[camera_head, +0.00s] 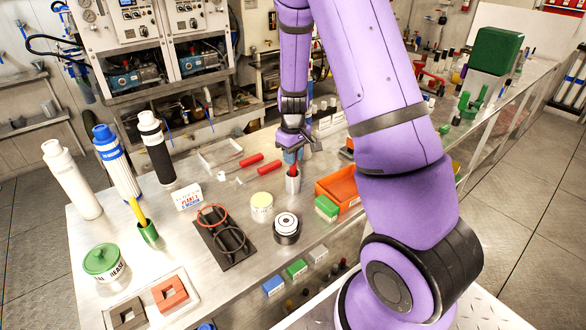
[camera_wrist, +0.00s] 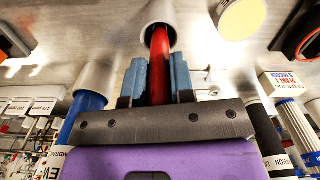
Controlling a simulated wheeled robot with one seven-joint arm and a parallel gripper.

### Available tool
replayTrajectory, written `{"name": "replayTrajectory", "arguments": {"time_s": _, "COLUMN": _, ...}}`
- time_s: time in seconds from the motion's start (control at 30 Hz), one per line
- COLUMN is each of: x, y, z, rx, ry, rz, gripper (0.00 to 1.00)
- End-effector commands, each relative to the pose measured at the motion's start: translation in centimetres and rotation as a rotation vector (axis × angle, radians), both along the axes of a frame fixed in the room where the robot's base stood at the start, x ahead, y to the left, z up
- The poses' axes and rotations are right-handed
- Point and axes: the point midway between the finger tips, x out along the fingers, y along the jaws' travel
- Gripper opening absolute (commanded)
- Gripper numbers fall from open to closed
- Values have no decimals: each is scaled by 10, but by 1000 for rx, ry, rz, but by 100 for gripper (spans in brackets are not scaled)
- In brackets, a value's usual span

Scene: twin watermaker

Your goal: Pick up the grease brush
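A red-handled tool stands upright in a metal cup (camera_head: 293,183); its red handle (camera_wrist: 160,65) shows in the wrist view, and its lower end is hidden inside the cup, so I cannot tell whether it is a brush. My gripper (camera_wrist: 160,78) is over the cup, its blue fingers on both sides of the red handle with almost no gap, and appears shut on it. A yellow-handled tool (camera_head: 137,209) stands in a green cup (camera_head: 148,232) at the left, apart from my gripper; its lower end is hidden. A green-lidded grease tub (camera_head: 103,262) stands near it.
Two red-handled tools (camera_head: 252,160) lie behind the metal cup. An orange bin (camera_head: 338,187) is close on its right. A yellow-topped tin (camera_head: 262,205) and a dark round container (camera_head: 287,230) stand in front. Tall bottles (camera_head: 157,148) stand at the left.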

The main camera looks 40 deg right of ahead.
Motion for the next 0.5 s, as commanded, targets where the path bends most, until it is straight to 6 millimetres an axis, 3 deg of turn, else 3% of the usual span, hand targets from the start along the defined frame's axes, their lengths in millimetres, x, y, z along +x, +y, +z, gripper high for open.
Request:
{"name": "replayTrajectory", "arguments": {"time_s": 0.03, "x": 0, "y": 0, "z": 0, "rx": 0, "ry": 0, "rz": 0, "gripper": 9}}
{"name": "replayTrajectory", "arguments": {"time_s": 0.1, "x": 0, "y": 0, "z": 0, "rx": 0, "ry": 0, "rz": 0, "gripper": 0}}
{"name": "replayTrajectory", "arguments": {"time_s": 0.37, "x": 0, "y": 0, "z": 2, "rx": 0, "ry": -1, "rz": 0, "gripper": 0}}
{"name": "replayTrajectory", "arguments": {"time_s": 0.5, "x": 1, "y": 0, "z": 14, "rx": 0, "ry": -3, "rz": 2, "gripper": 0}}
